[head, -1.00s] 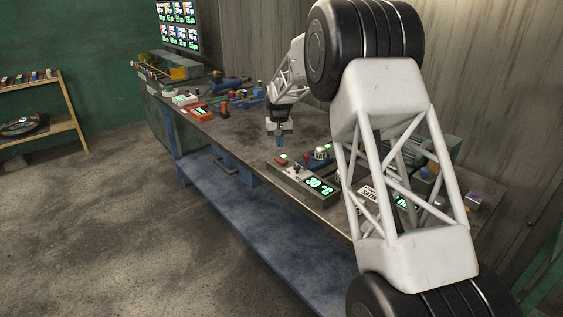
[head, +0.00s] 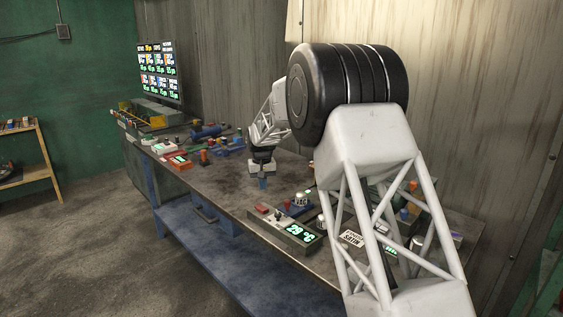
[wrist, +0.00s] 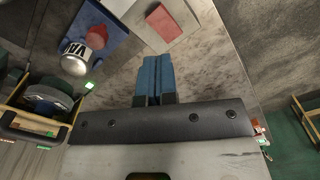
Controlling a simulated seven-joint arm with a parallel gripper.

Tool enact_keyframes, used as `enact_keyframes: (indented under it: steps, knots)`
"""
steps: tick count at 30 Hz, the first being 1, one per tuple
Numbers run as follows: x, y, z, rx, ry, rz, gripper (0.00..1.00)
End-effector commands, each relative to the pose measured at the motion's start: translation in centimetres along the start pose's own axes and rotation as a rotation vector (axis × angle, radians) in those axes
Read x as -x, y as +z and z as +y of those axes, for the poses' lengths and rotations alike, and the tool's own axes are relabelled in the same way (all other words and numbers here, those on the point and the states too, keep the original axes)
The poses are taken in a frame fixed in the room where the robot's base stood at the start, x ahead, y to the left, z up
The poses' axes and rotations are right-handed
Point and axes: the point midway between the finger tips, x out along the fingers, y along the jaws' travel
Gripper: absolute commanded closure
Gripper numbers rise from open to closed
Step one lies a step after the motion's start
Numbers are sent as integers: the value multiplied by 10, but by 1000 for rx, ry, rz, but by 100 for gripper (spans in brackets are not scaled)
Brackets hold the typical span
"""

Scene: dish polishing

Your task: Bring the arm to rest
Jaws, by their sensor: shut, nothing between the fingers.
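My gripper (head: 262,182) hangs above the middle of the workbench (head: 222,175) in the head view, with its fingers pointing down. In the wrist view its two blue fingers (wrist: 158,76) lie side by side, shut, with nothing between them. My arm crosses the right half of the head view and hides part of the bench.
A panel with a green display reading 29 °C (head: 300,234) sits near the bench's front edge. A red box with a green display (head: 178,162) and several tools stand at the far left. A screen (head: 159,72) rises behind. The bench middle looks bare.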

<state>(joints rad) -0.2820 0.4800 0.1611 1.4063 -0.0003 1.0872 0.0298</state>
Motion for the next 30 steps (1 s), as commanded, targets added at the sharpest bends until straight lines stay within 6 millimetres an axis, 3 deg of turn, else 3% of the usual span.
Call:
enact_keyframes:
  steps: [15, 30]
  knots:
    - [80, 105, 47, -47, 2, 41, 100]
    - [134, 226, 84, -96, 6, 81, 100]
